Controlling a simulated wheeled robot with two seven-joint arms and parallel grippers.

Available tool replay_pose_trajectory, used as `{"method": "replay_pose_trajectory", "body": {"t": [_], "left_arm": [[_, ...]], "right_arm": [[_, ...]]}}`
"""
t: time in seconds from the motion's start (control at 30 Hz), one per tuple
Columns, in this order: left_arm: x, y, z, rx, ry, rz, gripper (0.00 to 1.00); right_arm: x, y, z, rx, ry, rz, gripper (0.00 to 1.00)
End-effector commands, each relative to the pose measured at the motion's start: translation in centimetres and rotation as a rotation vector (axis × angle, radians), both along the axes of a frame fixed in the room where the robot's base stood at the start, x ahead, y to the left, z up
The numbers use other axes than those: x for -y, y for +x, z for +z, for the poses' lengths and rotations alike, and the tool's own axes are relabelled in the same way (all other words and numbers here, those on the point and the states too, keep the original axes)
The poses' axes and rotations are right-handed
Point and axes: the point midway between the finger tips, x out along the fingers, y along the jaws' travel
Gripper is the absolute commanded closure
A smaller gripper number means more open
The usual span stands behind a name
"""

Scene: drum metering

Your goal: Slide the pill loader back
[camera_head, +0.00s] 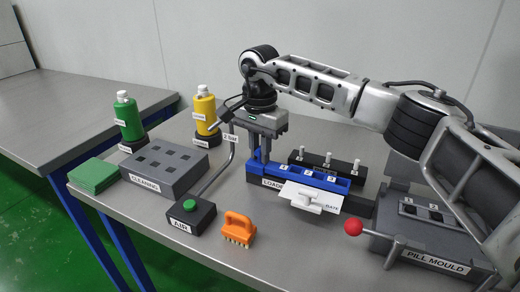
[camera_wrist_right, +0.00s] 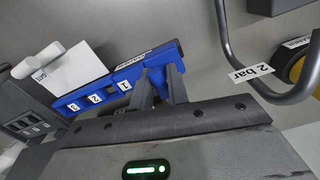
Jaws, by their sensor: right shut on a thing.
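The blue pill loader (camera_head: 312,178), a bar with slots numbered 1, 2 and 3, lies on a dark base labelled LOADER (camera_head: 268,185). It also shows in the wrist view (camera_wrist_right: 112,90). My right gripper (camera_head: 265,150) reaches down at the loader's left end and is shut on its raised blue end part; its fingers (camera_wrist_right: 163,84) hide part of that end. A white gate plate (camera_head: 325,200) with a handle sits at the loader's front side. My left gripper is not in view.
Behind the loader is a dark block with several pegs (camera_head: 328,165). At right are the pill mould (camera_head: 425,240) and a red-knobbed lever (camera_head: 353,228). At left are a bent pipe, AIR box (camera_head: 190,215), orange brush (camera_head: 238,228), cleaning block (camera_head: 165,165) and green and yellow bottles.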

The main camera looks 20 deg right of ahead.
Motion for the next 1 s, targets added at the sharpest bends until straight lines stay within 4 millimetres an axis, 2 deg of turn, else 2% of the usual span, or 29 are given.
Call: {"method": "replay_pose_trajectory", "body": {"t": [0.07, 0.1, 0.13, 0.17, 0.43, 0.57, 0.67, 1.0], "left_arm": [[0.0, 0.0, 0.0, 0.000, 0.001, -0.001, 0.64], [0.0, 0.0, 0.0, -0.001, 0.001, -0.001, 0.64], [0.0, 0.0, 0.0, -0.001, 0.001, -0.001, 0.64], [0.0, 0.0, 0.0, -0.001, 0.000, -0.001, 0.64], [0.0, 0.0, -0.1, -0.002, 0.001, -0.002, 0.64], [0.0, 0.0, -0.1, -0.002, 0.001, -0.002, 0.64], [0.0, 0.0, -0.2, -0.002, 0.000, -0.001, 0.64], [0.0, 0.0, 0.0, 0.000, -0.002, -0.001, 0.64]], "right_arm": [[-0.3, 0.3, 0.3, 0.016, 0.009, -0.002, 1.00], [-0.3, 0.3, 0.3, 0.016, 0.009, -0.001, 0.75], [-0.3, 0.3, 0.3, 0.015, 0.008, -0.001, 0.67], [-0.3, 0.3, 0.3, 0.015, 0.008, -0.001, 0.65], [-0.2, 0.2, 0.2, 0.010, 0.005, 0.001, 0.65], [-0.2, 0.2, 1.2, 0.012, 0.004, 0.001, 0.65], [-0.2, 0.2, 2.8, 0.015, 0.005, 0.001, 0.65], [-0.2, 0.2, 11.0, 0.015, 0.005, 0.001, 0.65]]}}
